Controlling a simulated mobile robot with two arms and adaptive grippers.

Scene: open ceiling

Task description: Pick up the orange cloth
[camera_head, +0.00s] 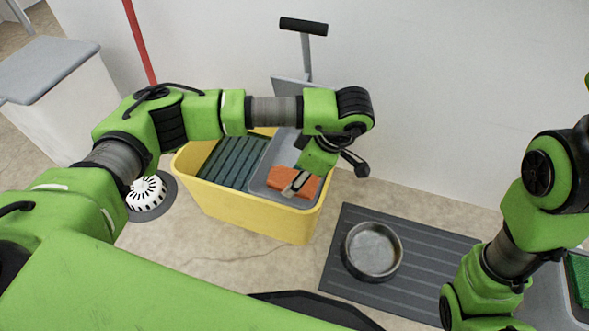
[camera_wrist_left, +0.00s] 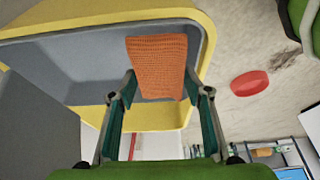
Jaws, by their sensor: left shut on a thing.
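The orange cloth (camera_head: 308,187) is at the right part of the yellow mop bucket (camera_head: 255,217), over its grey inner basin. My left gripper (camera_head: 295,183) reaches down to it from above. In the left wrist view the cloth (camera_wrist_left: 158,62) stands out as a flat textured piece between the two fingers of my left gripper (camera_wrist_left: 158,90), which is shut on it. The grey basin and yellow rim (camera_wrist_left: 110,22) lie behind it. I cannot tell whether the cloth still touches the basin. My right arm shows at the right, but its gripper is out of view.
A grey metal bowl (camera_head: 373,250) stands on a dark ribbed mat (camera_head: 425,262) right of the bucket. A black-handled wringer lever (camera_head: 304,27) rises behind the bucket near the wall.

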